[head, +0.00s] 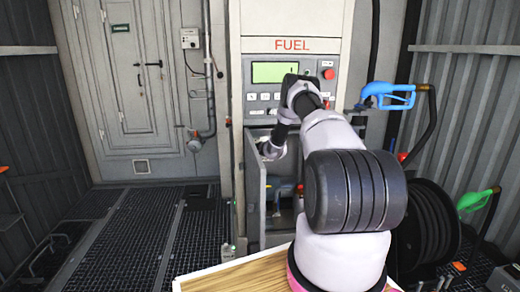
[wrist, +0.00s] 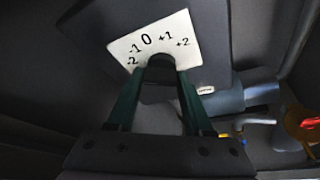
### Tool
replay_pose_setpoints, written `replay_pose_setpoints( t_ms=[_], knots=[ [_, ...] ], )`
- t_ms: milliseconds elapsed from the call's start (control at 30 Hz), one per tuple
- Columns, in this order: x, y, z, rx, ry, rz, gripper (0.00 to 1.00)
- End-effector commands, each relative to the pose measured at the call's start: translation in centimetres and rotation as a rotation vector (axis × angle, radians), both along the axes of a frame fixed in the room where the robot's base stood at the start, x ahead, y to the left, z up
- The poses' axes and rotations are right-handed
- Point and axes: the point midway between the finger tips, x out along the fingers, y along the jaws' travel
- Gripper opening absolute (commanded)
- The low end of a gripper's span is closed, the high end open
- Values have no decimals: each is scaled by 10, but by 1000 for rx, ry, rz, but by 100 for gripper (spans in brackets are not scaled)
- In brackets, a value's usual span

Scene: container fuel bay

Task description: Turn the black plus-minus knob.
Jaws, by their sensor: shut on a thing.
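The black knob (wrist: 160,60) shows in the wrist view at the lower edge of a white scale plate (wrist: 126,46) marked -2, -1, 0, +1, +2. My gripper (wrist: 162,74) is shut on the knob, one dark green finger on each side of it. The knob's pointer mark is not visible, so I cannot tell its setting. In the head view my gripper's end (head: 268,150) reaches into the open compartment under the fuel panel, and the knob is hidden there.
The fuel dispenser (head: 292,45) has a lit green display (head: 270,72) and a red button (head: 328,74). A blue nozzle (head: 390,94) hangs at right, above a black hose reel (head: 428,230). A green nozzle (head: 474,200) is far right. The grated floor at left (head: 130,240) is clear.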

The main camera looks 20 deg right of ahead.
Motion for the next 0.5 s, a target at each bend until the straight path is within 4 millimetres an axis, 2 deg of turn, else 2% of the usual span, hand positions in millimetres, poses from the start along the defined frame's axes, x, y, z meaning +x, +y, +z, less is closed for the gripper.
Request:
replay_pose_setpoints(
  t_ms=[33, 467, 500],
  knots=[
    [3, 0, 6, -7, -9, 0, 0],
    [3, 0, 7, -16, -8, -1, 0],
    [3, 0, 7, -16, -8, -1, 59]
  ],
)
